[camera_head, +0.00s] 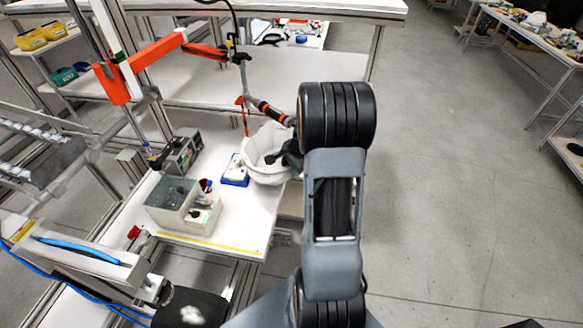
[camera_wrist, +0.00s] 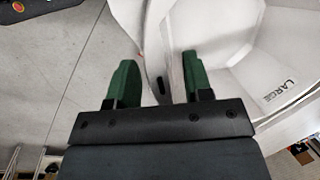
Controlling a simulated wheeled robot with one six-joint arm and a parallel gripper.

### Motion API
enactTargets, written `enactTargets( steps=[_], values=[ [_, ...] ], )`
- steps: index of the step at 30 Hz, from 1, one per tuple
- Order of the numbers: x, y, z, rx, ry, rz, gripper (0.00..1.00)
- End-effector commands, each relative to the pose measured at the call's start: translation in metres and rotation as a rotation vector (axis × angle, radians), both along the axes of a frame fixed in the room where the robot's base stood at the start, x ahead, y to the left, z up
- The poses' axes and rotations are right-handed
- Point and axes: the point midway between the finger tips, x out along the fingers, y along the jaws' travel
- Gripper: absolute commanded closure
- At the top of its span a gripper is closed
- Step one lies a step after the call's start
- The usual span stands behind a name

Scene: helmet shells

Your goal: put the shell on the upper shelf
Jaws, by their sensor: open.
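The white helmet shell (camera_head: 262,142) sits at the right end of the white workbench (camera_head: 225,222), its hollow inside facing up. In the wrist view the shell (camera_wrist: 222,40) fills the right side, with the word LARGE inside it. My gripper (camera_wrist: 160,80) is open, with two green fingers. The shell's rim edge appears between the fingers, and I cannot tell whether they touch it. In the head view my gripper is a dark shape at the shell's right side, partly hidden by my arm. A rack behind has a white upper shelf (camera_head: 345,6) and a lower shelf (camera_head: 300,72).
A grey bin (camera_head: 172,200), a blue-and-white item (camera_head: 235,172) and a dark box (camera_head: 181,152) stand left of the shell. An orange tool arm (camera_head: 150,50) hangs above the bench. The floor (camera_head: 455,190) at the right is clear.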

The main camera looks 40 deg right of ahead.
Motion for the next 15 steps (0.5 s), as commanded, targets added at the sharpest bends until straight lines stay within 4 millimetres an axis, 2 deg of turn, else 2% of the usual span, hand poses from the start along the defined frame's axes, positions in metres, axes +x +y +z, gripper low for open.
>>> enactTargets(
  steps=[15],
  values=[
    [-0.023,-0.012,0.087,-0.004,-0.004,-0.001,0.54]
  ],
)
